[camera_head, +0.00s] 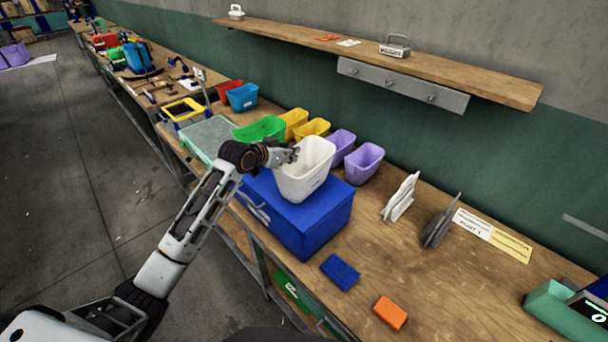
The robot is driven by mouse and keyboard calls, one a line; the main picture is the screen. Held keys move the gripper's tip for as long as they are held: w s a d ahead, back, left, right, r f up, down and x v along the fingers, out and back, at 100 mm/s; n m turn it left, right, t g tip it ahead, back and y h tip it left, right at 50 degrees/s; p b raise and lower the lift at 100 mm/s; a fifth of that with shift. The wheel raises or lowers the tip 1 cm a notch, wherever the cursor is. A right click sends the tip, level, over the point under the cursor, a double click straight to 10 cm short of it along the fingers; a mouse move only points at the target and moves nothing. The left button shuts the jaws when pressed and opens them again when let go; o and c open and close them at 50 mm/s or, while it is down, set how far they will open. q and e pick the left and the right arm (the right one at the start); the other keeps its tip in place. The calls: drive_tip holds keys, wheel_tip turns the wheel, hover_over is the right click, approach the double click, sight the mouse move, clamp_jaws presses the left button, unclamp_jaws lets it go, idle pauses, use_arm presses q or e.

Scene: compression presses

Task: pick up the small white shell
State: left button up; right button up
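A small white shell (306,172), shaped like an open-topped bin, stands upright on top of a blue box (310,219) on the workbench. My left arm reaches in from the lower left. My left gripper (291,155) is at the left side of the white shell's rim, overlapping it in the picture. The fingers look small and dark here, so I cannot tell whether they are open or closed on the rim. My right gripper is not in view.
Green (262,129), yellow (312,128) and purple (364,162) bins stand behind the white shell. White (400,197) and grey (440,221) upright pieces stand to the right. A blue block (340,271) and an orange block (390,313) lie in front. A shelf (460,75) overhangs the back.

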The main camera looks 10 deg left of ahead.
use_arm(q)
clamp_jaws()
idle(0.5)
wheel_tip(320, 180, up, 10)
drive_tip(key=b, duration=0.2)
idle(0.6)
idle(0.4)
